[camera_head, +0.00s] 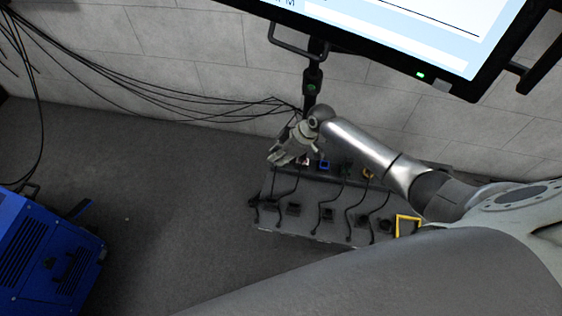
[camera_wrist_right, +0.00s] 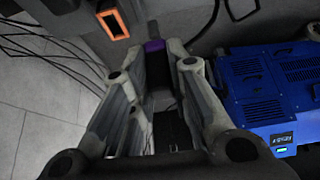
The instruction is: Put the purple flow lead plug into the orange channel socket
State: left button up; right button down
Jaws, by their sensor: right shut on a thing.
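In the right wrist view, the purple flow lead plug (camera_wrist_right: 154,46) shows at the far end of my right gripper (camera_wrist_right: 158,52), between its two fingertips. The gripper is shut on it. The orange channel socket (camera_wrist_right: 114,25) is a rectangular orange frame with a dark opening, just left of the fingertips and apart from the plug. In the head view, my right gripper (camera_head: 277,157) is over the back left corner of a dark bench unit. The plug cannot be made out there. My left gripper is not in view.
The dark unit (camera_head: 290,232) carries several black leads and a yellow frame (camera_head: 407,226). A blue item (camera_head: 323,165) sits at its back edge. A blue machine (camera_head: 55,260) stands left, with floor between. Black cables hang along the wall. A screen (camera_head: 420,30) overhangs the back right.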

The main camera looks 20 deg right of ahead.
jog(key=shift+w+d+f+b, duration=0.1)
jog(key=shift+w+d+b, duration=0.45)
jog(key=shift+w+b, duration=0.2)
jog(key=shift+w+d+f+b, duration=0.1)
jog(key=shift+w+d+b, duration=0.45)
jog(key=shift+w, duration=0.25)
jog(key=shift+w+d+r+b, duration=0.15)
jog(key=shift+w+d+b, duration=0.15)
jog(key=shift+w+b, duration=0.1)
jog(key=shift+f+b, duration=0.3)
jog(key=shift+f, duration=0.2)
jog(key=shift+f, duration=0.15)
